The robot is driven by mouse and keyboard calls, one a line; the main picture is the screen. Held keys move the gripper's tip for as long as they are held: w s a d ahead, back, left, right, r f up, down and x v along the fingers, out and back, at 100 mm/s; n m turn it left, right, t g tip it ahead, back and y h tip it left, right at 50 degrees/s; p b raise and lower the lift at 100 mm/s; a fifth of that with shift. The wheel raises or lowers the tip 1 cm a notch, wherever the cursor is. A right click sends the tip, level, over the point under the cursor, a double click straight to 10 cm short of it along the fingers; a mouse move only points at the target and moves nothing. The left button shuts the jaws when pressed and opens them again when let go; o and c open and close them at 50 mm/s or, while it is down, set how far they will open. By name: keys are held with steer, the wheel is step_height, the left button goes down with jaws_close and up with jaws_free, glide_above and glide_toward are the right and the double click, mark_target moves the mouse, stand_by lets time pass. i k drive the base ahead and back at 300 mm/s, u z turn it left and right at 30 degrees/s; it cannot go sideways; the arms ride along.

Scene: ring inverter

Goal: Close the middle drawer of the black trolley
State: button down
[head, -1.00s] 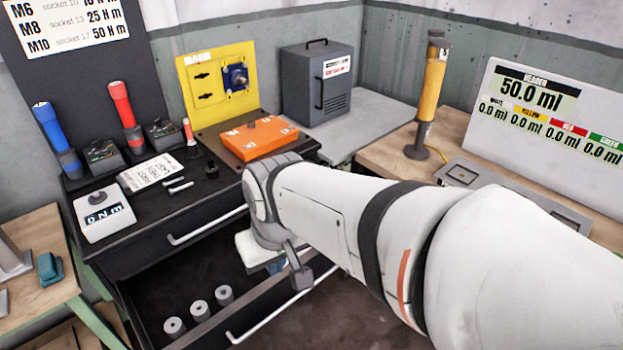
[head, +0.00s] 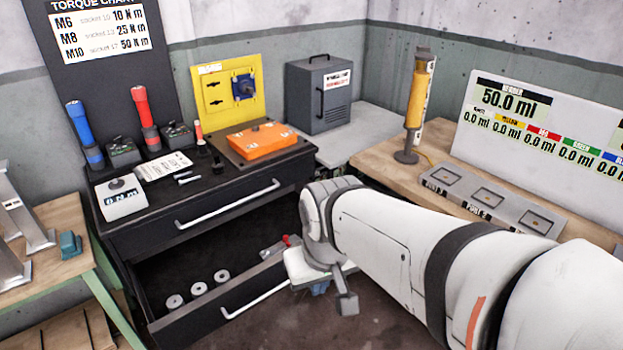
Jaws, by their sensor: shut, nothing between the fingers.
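The black trolley (head: 140,245) stands against the wall at left. Its top drawer, with a silver handle (head: 228,203), is shut. The drawer below it (head: 215,318) is pulled out and shows its dark inside. Its silver handle (head: 256,298) is on the front panel, and its right end is near my arm. Several grey rings or rolls (head: 198,288) lie in this drawer, with a grey and red item (head: 272,250) at its right end. My wrist is right of the open drawer, in front of its right end. My gripper's fingers are hidden behind the wrist.
A wooden bench (head: 375,160) with a yellow cylinder (head: 416,100) stands at right. A wooden table (head: 60,220) is at left. Bare floor lies before the trolley.

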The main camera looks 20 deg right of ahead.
mark_target(189, 286)
steer(key=u, duration=0.05)
steer(key=i, duration=1)
steer(key=z, duration=0.05)
